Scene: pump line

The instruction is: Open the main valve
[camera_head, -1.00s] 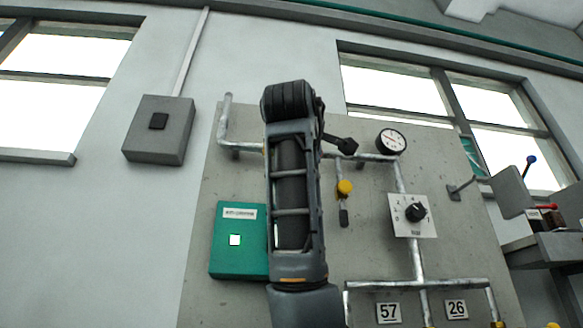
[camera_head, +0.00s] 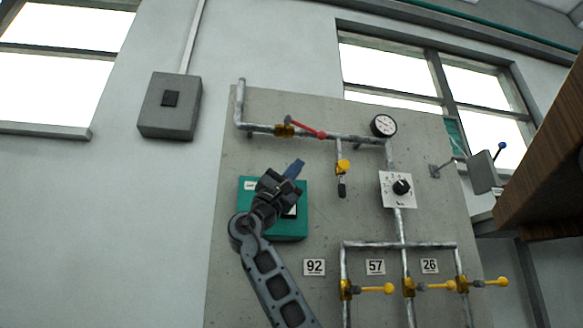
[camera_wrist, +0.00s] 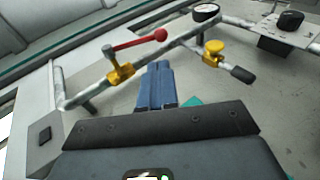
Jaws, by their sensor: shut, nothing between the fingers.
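A brass valve (camera_head: 284,130) with a red lever (camera_head: 305,128) sits on the upper horizontal pipe; no label shows whether it is the main valve. The lever's ball end points right, roughly along the pipe. In the wrist view the brass body (camera_wrist: 121,72) and red lever (camera_wrist: 138,42) lie beyond the fingertips, to the upper left. My gripper (camera_head: 296,168) is shut and empty, with blue fingers, below the lever and apart from it, in front of a green box (camera_head: 290,228). The fingers (camera_wrist: 155,85) also show in the wrist view.
A yellow valve (camera_head: 342,167) with a dark handle hangs right of my gripper. A gauge (camera_head: 383,125) and dial plate (camera_head: 398,189) stand further right. Several yellow-handled valves (camera_head: 409,288) are below. A brown wooden object (camera_head: 545,165) fills the right edge.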

